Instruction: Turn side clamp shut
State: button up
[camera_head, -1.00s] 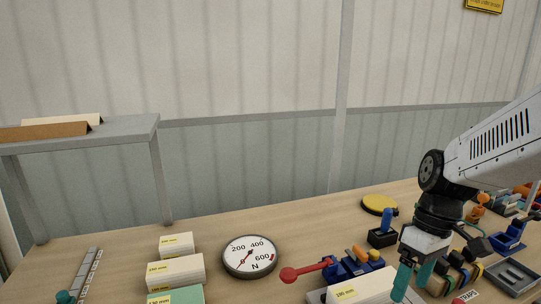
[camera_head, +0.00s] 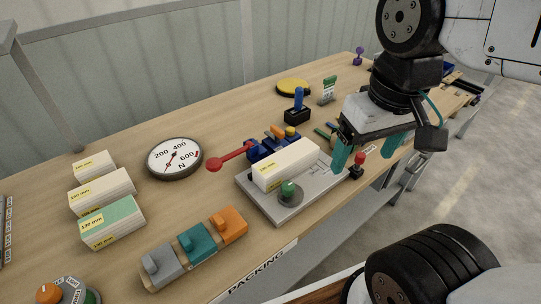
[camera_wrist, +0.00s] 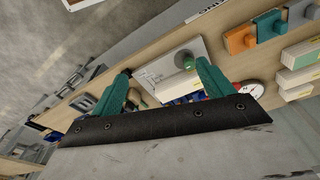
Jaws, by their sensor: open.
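The side clamp has a blue body (camera_head: 262,149) at the back edge of a pale grey plate (camera_head: 262,199). Its red lever (camera_head: 230,157) sticks out to the left, ending in a round red knob near the dial. A white block (camera_head: 286,166) lies on the plate in front of the clamp. A green knob (camera_head: 289,192) stands at the plate's front; it also shows in the wrist view (camera_wrist: 184,60). My gripper (camera_head: 369,160) is open and empty, with teal fingers, right of the plate and apart from the lever. In the wrist view, my gripper (camera_wrist: 164,70) partly hides the clamp area.
A round dial (camera_head: 175,158) stands left of the lever. Labelled blocks (camera_head: 102,190) lie farther left. Grey, teal and orange blocks (camera_head: 197,243) sit at the front edge. A small blue-handled device (camera_head: 298,108) and a red-topped knob (camera_head: 358,166) are near my gripper.

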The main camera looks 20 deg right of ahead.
aim_at(290, 194)
jog(key=u, duration=1.3)
jog(key=k, duration=0.9)
jog(key=z, duration=1.2)
jog(key=i, duration=0.5)
jog(key=z, duration=0.05)
